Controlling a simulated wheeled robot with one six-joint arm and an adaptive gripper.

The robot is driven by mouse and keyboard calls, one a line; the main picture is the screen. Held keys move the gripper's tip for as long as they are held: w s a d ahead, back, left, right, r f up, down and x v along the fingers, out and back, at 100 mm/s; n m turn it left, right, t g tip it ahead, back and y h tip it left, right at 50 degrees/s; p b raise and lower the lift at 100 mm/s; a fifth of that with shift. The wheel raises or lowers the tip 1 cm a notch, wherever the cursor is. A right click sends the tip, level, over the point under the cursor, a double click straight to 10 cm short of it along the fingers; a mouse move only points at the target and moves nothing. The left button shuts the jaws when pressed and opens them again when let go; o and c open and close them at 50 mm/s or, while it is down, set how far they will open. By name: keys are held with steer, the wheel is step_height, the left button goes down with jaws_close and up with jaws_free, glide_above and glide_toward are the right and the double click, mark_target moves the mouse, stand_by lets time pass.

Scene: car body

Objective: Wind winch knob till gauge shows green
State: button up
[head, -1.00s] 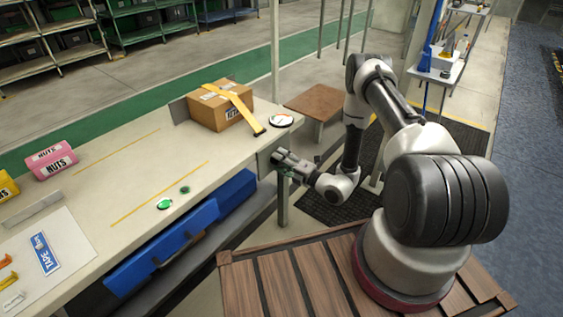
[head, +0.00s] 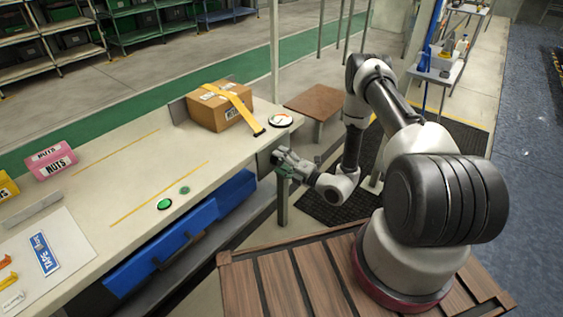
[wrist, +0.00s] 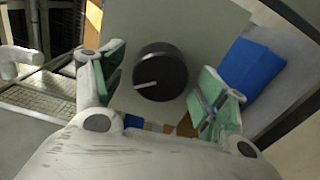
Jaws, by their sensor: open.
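The winch knob (wrist: 160,72) is a round black knob with a white pointer line, mounted on a grey plate (wrist: 205,25) at the bench end. In the wrist view its pointer aims left and slightly down. My gripper (wrist: 160,88) is open, its green-padded fingers to the left and right of the knob with gaps on both sides; contact does not show. In the head view my gripper (head: 283,162) is at the bench end and hides the knob.
A cardboard box (head: 220,106) with a yellow strap (head: 241,106) sits on the bench (head: 120,165) beside the gauge. Blue drawers (head: 165,240) hang under the bench front. A green button (head: 164,204) and a brown stool (head: 317,103) are nearby.

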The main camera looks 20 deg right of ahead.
steer(key=v, duration=1.2)
